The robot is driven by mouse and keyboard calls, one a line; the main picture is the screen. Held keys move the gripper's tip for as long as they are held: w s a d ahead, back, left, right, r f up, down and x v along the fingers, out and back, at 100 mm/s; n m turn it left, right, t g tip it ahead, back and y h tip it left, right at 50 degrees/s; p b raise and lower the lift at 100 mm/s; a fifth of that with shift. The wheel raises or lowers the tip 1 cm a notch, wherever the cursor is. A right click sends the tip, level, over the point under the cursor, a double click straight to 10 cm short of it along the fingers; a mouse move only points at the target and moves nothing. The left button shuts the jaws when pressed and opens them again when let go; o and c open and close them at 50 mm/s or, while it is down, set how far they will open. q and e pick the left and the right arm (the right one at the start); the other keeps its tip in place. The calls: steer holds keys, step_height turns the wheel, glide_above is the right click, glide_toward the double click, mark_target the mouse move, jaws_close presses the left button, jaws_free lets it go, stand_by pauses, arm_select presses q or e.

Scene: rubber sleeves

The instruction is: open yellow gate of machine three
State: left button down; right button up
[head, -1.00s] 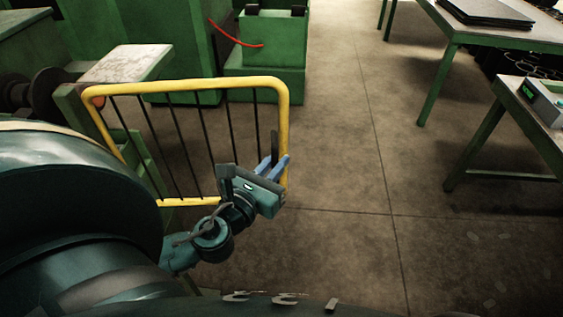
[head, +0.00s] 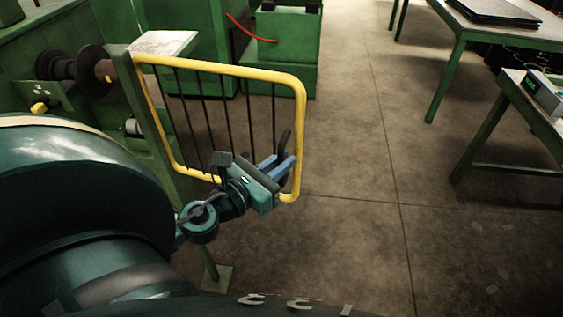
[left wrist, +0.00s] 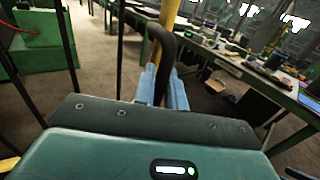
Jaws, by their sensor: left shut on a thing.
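The yellow gate (head: 301,110) is a tube frame with thin dark bars, hinged on a green post at its left side in the head view. It stands swung out from the green machine (head: 60,100), with open space behind it. My left gripper (head: 281,163) is shut on the dark handle (head: 285,142) near the gate's free lower right corner. In the left wrist view the blue fingers (left wrist: 162,88) close around the curved dark handle (left wrist: 166,45), with a yellow tube behind it. My right gripper is not in view.
A green table (head: 508,36) with dark flat panels stands at the upper right, another table (head: 530,100) at the right edge. A green cabinet (head: 285,70) with a red cable stands behind the gate. The concrete floor (head: 365,150) right of the gate is clear.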

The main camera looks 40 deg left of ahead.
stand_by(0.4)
arm_select(q)
steer(key=c, duration=1.5)
jaws_free()
steer(key=shift+c, duration=0.2)
